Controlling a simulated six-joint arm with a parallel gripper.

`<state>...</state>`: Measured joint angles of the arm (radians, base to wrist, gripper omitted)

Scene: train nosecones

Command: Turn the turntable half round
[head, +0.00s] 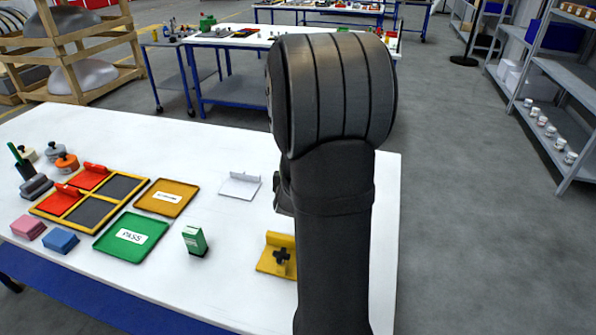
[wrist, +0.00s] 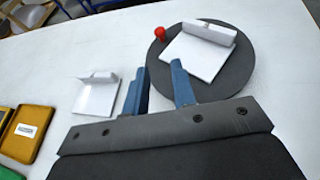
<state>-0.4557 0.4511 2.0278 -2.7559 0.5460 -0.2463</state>
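The turntable (wrist: 243,75) is a dark grey disc on the white table, in the wrist view. A white L-shaped piece (wrist: 195,57) with an upright ridge lies on it. A red peg (wrist: 160,33) stands at the disc's upper left rim. My gripper (wrist: 160,68) has two blue fingers, apart with nothing between them. The right finger overlaps the disc's near left edge in the picture; I cannot tell whether it touches. In the head view my arm hides the turntable and most of the gripper.
A second white L-shaped piece (head: 240,185) lies left of my arm. A yellow fixture (head: 278,255) with a dark cross knob is near the arm. An orange tray (head: 167,197), a green PASS tray (head: 131,237), a green box (head: 195,240) and a yellow-framed tray (head: 60,217) stand farther left.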

